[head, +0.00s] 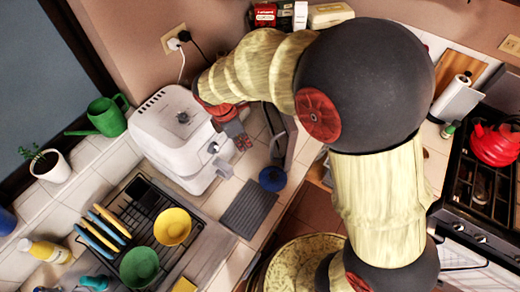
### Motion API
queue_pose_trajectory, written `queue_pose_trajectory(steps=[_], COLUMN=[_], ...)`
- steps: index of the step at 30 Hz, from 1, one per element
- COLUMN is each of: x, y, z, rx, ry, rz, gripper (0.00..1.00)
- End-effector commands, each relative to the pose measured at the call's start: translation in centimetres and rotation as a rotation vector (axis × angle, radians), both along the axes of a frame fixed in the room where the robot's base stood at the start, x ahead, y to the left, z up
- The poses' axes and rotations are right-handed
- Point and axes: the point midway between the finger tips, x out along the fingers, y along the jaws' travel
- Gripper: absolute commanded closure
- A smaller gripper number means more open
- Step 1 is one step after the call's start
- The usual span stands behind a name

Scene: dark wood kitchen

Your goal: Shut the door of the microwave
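My gripper (240,139) hangs over the counter beside a white appliance with a round dial, near that appliance's right side. Its fingers are small and partly turned away, so I cannot tell whether they are open or shut. A dark upright panel (289,143), which looks like the open microwave door seen nearly edge-on, stands just right of my gripper. A gap shows between gripper and panel. The microwave body is not clearly visible; my arm covers the area behind the panel.
The white appliance (172,130) stands left of my gripper. A dark blue round object (272,179) and a grey ribbed mat (249,208) lie in front. A dish rack (150,228) holds bowls and plates. A stove with a red kettle (494,145) is at right.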

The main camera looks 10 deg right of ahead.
Motion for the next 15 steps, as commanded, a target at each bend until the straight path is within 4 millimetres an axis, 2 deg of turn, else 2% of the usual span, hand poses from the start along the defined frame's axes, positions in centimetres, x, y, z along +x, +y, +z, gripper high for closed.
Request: queue_pose_trajectory(steps=[5,15], x=[0.0,0.3], y=[-0.3,-1.8], z=[-1.2,-7.3], rx=[-0.001,-0.001], ry=[0.006,0.008], rz=[0.017,0.014], gripper=[1.0,1.0])
